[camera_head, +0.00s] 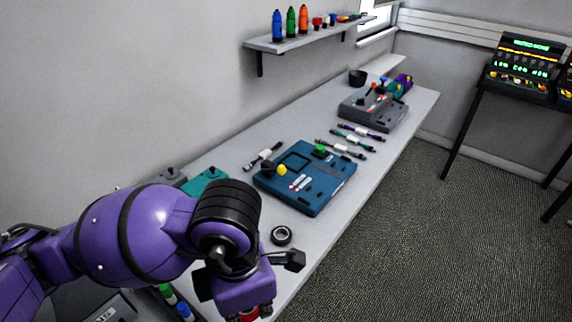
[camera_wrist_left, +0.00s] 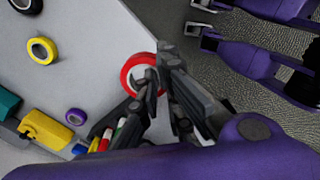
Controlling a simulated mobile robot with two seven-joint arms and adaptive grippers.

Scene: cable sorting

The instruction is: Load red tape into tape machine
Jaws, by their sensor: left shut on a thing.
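The red tape (camera_wrist_left: 131,70) is a red ring with a pale core, seen at the edge of the white table in the left wrist view. My left gripper (camera_wrist_left: 152,80) is shut on its rim. In the head view only a sliver of red tape (camera_head: 250,314) shows at the bottom, below my purple wrist, and the left fingertips are hidden. No machine in view is clearly marked as the tape machine. A blue machine (camera_head: 335,192) with a yellow knob and a green knob lies mid-table.
A black roll (camera_head: 281,235) lies near the table's front edge. A yellow roll (camera_wrist_left: 42,50) and a purple roll (camera_wrist_left: 75,117) lie on the table. A shelf (camera_head: 300,40) with bottles hangs on the wall.

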